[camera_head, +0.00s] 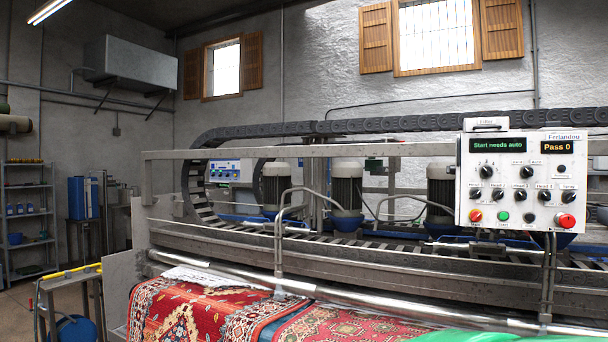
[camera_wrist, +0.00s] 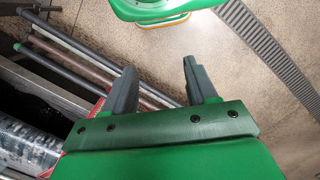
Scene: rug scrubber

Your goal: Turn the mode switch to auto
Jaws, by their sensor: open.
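The white control panel (camera_head: 465,215) stands at the right of the head view, above the machine's rail. It carries several black rotary knobs in two rows, red and green buttons and a large red button (camera_head: 566,221). One display (camera_head: 497,145) reads "Start needs auto". The labels are too small to tell for certain which knob is the mode switch. In the wrist view my gripper (camera_wrist: 159,66) is open and empty, with its two grey fingers apart over the floor. The panel does not show in the wrist view.
The rug machine's metal frame (camera_head: 380,257) spans the view below the panel, with upright bent tubes (camera_head: 279,235) in front. A red patterned rug (camera_head: 190,312) lies at the front. A second display (camera_head: 557,146) reads "Pass 0". Shelves (camera_head: 28,210) stand far left.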

